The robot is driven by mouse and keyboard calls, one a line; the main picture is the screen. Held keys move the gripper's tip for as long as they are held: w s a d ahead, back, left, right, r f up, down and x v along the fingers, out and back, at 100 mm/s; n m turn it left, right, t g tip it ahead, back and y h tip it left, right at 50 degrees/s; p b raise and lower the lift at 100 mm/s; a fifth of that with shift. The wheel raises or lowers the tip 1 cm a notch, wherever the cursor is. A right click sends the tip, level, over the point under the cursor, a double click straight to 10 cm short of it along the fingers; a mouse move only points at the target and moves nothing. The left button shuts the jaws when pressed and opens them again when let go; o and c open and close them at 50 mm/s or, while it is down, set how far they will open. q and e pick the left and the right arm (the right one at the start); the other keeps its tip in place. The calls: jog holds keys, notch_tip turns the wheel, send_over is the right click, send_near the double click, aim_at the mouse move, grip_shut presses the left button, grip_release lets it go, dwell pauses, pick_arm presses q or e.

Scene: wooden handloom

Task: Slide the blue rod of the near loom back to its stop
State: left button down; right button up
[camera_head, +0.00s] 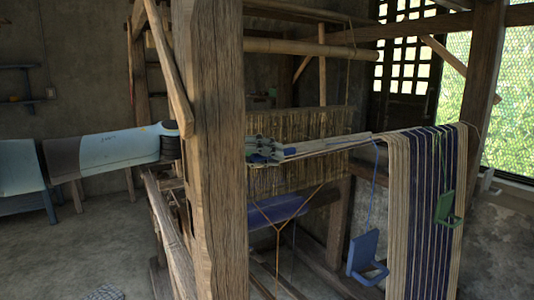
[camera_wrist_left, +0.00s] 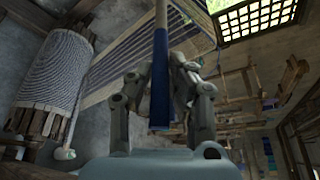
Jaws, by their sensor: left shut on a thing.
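My left arm comes in from the left and passes behind a thick wooden post of the near loom (camera_head: 220,150). My left gripper (camera_head: 272,150) shows just right of that post, beside the threads. In the left wrist view, the left gripper (camera_wrist_left: 161,78) is shut on the blue rod (camera_wrist_left: 159,95), which stands between its two fingers. The rod is dark blue along its near part and pale wood toward its far end. In the head view I cannot make out the blue rod clearly at the gripper. My right gripper is not in view.
Striped warp threads (camera_head: 400,190) drape over the loom's right side. A blue roll (camera_head: 282,210) lies below the gripper. Open floor (camera_head: 110,245) is at left.

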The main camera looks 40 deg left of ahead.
pick_arm(q)
jog(key=c, duration=1.2)
grip_release()
jog(key=shift+d, duration=0.25)
jog(key=shift+c, duration=0.2)
jog(key=shift+a+r, duration=0.1)
jog(key=shift+r, duration=0.3)
notch_tip(320, 180, up, 9)
jog(key=shift+r, duration=0.1)
jog(key=shift+s, duration=0.1)
